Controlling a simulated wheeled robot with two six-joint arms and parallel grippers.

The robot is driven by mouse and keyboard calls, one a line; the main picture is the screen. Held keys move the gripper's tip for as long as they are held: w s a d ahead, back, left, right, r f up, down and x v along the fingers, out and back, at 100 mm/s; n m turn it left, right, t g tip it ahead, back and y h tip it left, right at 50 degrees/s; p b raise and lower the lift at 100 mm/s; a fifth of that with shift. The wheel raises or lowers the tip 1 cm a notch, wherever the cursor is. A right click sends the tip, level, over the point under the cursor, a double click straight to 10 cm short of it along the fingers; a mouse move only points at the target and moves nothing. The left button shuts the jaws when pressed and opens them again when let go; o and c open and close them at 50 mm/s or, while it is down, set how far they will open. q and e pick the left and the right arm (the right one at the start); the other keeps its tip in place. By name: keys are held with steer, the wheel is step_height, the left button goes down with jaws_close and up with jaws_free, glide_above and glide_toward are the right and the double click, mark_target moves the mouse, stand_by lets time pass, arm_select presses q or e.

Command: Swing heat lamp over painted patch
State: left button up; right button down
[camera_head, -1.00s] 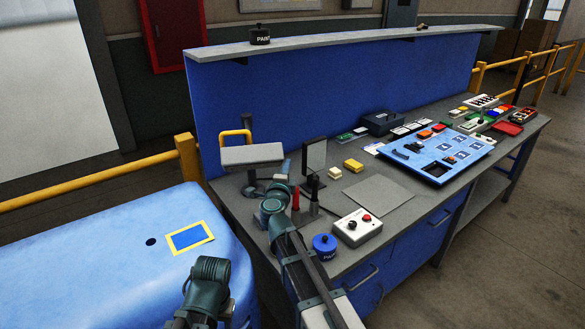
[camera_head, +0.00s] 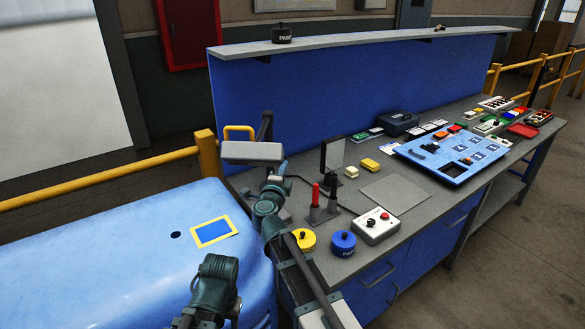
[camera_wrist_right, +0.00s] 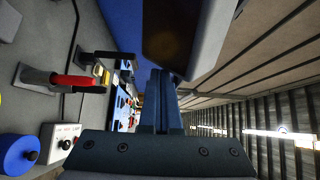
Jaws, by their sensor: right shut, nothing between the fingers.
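The heat lamp (camera_head: 252,152) is a grey box with a yellow handle (camera_head: 240,132), held up near a dark post (camera_head: 267,126) at the bench's left end. The painted patch (camera_head: 214,232) is a blue rectangle framed in yellow on the blue panel, left of and nearer than the lamp. My right gripper (camera_head: 278,176) is beside the lamp's right end. In the right wrist view, its fingers (camera_wrist_right: 160,98) are shut and empty, close to the lamp's housing (camera_wrist_right: 190,35); I cannot tell whether they touch. My left arm shows at the bottom, but its gripper does not.
A red-topped tool in a stand (camera_head: 316,196), a yellow pot (camera_head: 304,240), a blue paint pot (camera_head: 343,243) and a control box (camera_head: 376,225) stand right of my right arm. The blue panel (camera_head: 110,265) is clear around the patch.

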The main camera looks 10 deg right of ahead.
mark_target(269, 164)
steer(key=a, duration=0.5)
steer(key=shift+w+a, duration=0.25)
steer(key=shift+a, duration=0.05)
steer(key=shift+d, duration=0.15)
